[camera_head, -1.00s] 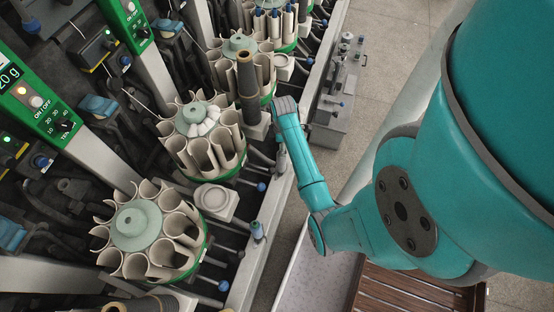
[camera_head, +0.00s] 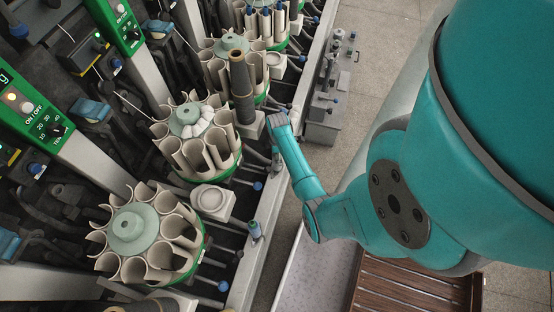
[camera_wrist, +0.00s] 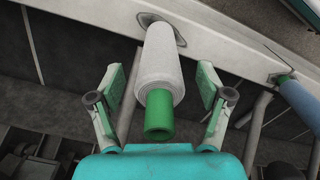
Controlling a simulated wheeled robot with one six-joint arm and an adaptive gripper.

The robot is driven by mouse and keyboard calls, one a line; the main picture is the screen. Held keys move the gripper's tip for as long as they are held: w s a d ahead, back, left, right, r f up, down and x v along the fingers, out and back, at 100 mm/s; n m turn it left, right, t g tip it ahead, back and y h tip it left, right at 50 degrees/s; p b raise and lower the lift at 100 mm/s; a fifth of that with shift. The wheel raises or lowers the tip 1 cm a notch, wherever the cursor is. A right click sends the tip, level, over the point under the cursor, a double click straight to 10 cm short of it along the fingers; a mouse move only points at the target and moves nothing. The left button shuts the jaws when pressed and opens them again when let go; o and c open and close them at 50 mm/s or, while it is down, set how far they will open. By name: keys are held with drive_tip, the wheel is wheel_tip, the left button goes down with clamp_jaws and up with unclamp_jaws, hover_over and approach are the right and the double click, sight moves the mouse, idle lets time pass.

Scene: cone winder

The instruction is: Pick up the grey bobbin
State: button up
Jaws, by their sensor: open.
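The grey bobbin (camera_wrist: 161,60) shows in the wrist view as a pale grey wound package on a green tube, its green end (camera_wrist: 159,116) toward me. Its far end meets a round fitting on a pale rail. My gripper (camera_wrist: 162,78) is open, with one finger on each side of the bobbin and visible gaps on both sides. In the head view my gripper (camera_head: 276,158) is small beside the machine's front rail, and I cannot make out the grey bobbin there.
A blue bobbin (camera_wrist: 301,104) is at right in the wrist view. Round magazines of pale tubes (camera_head: 148,232) line the machine in the head view. A dark cone (camera_head: 241,85) stands near them. A slatted brown surface (camera_head: 415,290) is at the bottom right.

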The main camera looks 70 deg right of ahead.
drive_tip(key=shift+f, duration=0.15)
drive_tip(key=c, duration=1.1)
